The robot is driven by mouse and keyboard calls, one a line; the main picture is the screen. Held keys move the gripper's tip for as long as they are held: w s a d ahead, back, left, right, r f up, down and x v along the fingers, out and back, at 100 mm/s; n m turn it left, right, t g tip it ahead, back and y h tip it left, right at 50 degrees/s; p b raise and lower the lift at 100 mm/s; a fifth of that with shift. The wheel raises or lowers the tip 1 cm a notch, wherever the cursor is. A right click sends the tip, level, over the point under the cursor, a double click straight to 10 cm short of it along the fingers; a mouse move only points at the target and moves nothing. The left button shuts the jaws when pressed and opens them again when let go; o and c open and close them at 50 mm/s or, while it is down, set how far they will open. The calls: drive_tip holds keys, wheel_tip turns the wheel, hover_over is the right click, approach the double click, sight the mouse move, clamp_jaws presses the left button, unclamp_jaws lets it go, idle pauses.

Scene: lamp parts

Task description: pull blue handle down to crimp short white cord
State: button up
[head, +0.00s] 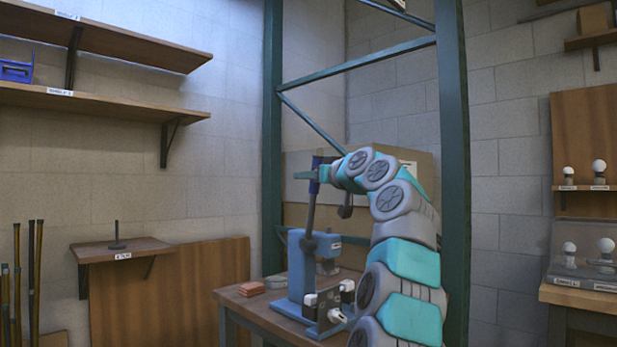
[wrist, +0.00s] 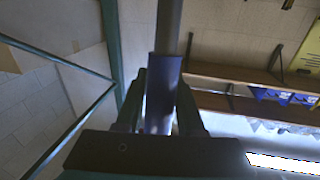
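The blue handle (head: 315,186) is the grip on a dark lever that stands nearly upright above a blue press (head: 327,258) on the table. My gripper (head: 312,175) is at the handle near the lever's top. In the wrist view the blue handle (wrist: 164,90) lies between the two dark fingers of my gripper (wrist: 162,105), which sit close against both its sides. White pieces (head: 337,315) show at the front of the press's base. I cannot tell which of them is the short white cord.
The press stands on a wooden table (head: 240,300) with reddish blocks (head: 251,288) to its left. A green metal frame post (head: 272,140) rises behind it. A small shelf (head: 125,249) is at left. Bulbs (head: 599,172) stand on shelves at right.

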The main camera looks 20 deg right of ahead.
clamp_jaws()
idle(1.0)
